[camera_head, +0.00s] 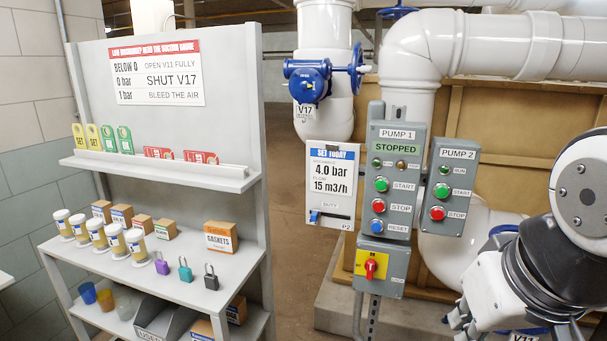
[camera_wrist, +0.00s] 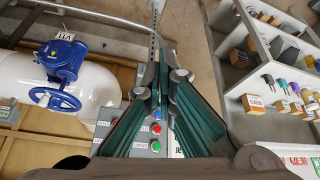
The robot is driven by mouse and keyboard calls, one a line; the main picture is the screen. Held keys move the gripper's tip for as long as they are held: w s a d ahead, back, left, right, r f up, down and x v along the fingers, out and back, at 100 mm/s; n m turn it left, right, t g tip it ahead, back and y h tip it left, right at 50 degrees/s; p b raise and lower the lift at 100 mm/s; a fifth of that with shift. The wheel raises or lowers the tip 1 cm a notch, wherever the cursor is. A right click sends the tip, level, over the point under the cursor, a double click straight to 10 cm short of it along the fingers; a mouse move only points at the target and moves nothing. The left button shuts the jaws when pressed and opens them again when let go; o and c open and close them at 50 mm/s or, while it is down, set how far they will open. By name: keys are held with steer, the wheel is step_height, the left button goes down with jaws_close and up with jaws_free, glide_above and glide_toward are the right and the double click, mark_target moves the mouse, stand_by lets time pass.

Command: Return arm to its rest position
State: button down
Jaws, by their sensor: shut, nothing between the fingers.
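My arm (camera_head: 575,215) hangs at the right edge of the head view, with a white-and-grey joint above and a dark link below. Its lower end runs to the bottom edge, where I cannot make out the fingers. In the wrist view my gripper (camera_wrist: 168,72) shows from behind. Its two long green-sided fingers converge toward their tips, and it is shut and empty. Behind the fingers, partly covered by them, is a grey control panel (camera_wrist: 140,145) with coloured buttons. The fingers appear apart from any object, but the distance to the panel is unclear.
The PUMP 1 panel (camera_head: 389,170), reading STOPPED, and the PUMP 2 panel (camera_head: 452,185) stand left of my arm. A blue valve (camera_head: 308,80) marked V17 sits on a white pipe. A shelf unit (camera_head: 258,150) with padlocks and jars stands left. Open floor (camera_head: 290,200) lies between.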

steer(key=shift+s+d+r, duration=0.1)
steer(key=shift+s+r, duration=0.1)
steer(key=shift+s, duration=0.35)
steer(key=shift+s+r, duration=0.15)
steer(key=shift+s, duration=0.4)
steer(key=shift+d, duration=0.1)
stand_by(0.4)
